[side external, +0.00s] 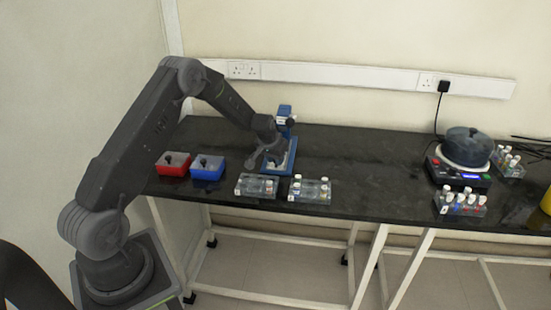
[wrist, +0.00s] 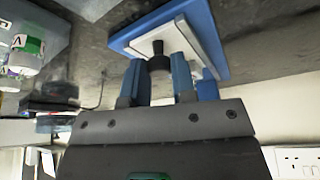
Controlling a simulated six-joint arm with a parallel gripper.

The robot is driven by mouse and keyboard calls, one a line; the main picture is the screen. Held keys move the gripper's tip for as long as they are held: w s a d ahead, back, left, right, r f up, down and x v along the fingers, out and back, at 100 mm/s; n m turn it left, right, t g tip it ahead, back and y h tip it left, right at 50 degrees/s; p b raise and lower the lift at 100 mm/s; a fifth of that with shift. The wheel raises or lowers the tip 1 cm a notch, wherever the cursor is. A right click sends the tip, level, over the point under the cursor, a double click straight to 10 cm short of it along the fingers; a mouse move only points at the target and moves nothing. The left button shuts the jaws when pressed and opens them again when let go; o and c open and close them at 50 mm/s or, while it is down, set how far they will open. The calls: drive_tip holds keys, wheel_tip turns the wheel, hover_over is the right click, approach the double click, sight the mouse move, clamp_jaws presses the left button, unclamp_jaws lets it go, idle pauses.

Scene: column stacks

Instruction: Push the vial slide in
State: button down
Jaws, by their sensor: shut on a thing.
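The blue stand (side external: 285,112) is upright on the black bench, with a blue base that also shows in the wrist view (wrist: 205,25). A white plate (wrist: 200,42), which looks like the vial slide, lies on that base. A short dark knob (wrist: 159,62) stands out from the plate. My gripper (side external: 272,152) is low over the stand's base. In the wrist view its blue fingers (wrist: 160,68) are on either side of the knob and shut on it. In the side view my gripper hides part of the slide, and no vial can be made out on it.
A red box (side external: 173,164) and a blue box (side external: 207,167) stand left of the stand. Two clear racks, one left (side external: 256,186) and one right (side external: 310,190), are in front. A round device (side external: 464,150) and more vials stand far right. The bench between is clear.

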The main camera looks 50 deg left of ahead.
drive_tip(key=w+a, duration=0.5)
drive_tip(key=shift+w+a, duration=0.2)
drive_tip(key=shift+w, duration=0.05)
drive_tip(key=shift+w+a, duration=0.45)
drive_tip(key=shift+r, duration=0.1)
drive_tip(key=c, duration=0.9)
unclamp_jaws()
drive_tip(key=shift+c, duration=0.2)
drive_tip(key=v, duration=1.3)
drive_tip(key=shift+s+r, duration=0.2)
drive_tip(key=shift+r, duration=0.1)
